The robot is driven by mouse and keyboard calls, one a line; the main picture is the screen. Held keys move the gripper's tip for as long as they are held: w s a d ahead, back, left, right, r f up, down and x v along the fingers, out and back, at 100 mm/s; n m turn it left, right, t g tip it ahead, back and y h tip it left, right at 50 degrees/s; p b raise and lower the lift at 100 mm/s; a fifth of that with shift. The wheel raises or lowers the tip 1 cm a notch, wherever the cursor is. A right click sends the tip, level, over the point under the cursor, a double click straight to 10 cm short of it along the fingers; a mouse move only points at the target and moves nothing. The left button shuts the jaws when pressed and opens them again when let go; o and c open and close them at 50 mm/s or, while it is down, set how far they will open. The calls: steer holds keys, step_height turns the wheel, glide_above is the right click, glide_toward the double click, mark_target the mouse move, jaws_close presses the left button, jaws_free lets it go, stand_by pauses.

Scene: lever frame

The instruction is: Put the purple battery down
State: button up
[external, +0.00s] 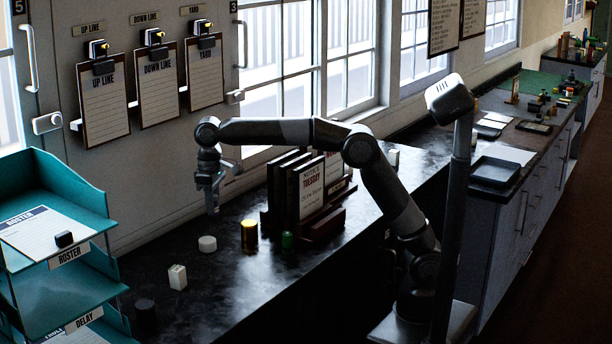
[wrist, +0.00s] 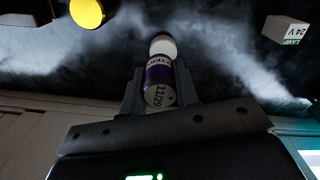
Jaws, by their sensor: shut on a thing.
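The purple battery (wrist: 160,72) is a small cylinder with a purple band and a pale end marked 11/29. It sits between the two fingers of my gripper (wrist: 160,88) in the wrist view. My gripper (external: 211,205) is shut on it and points down above the dark counter (external: 225,290) in the external view. There the battery is too small and dark to make out clearly. A white round piece (wrist: 163,46) shows just beyond the battery's far end; whether they touch cannot be told.
A notice rack (external: 310,190) is to the right, teal trays (external: 60,180) to the left.

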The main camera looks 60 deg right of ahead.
steer(key=w, duration=0.4)
glide_above(185, 262)
steer(key=shift+n, duration=0.3)
steer(key=f, duration=0.7)
steer(key=shift+d+f, duration=0.1)
steer(key=shift+d, duration=0.1)
steer(key=shift+a+f, duration=0.15)
steer(key=shift+f, duration=1.95)
steer(key=shift+f, duration=0.15)
steer(key=o, duration=1.1)
steer(key=shift+c, duration=0.2)
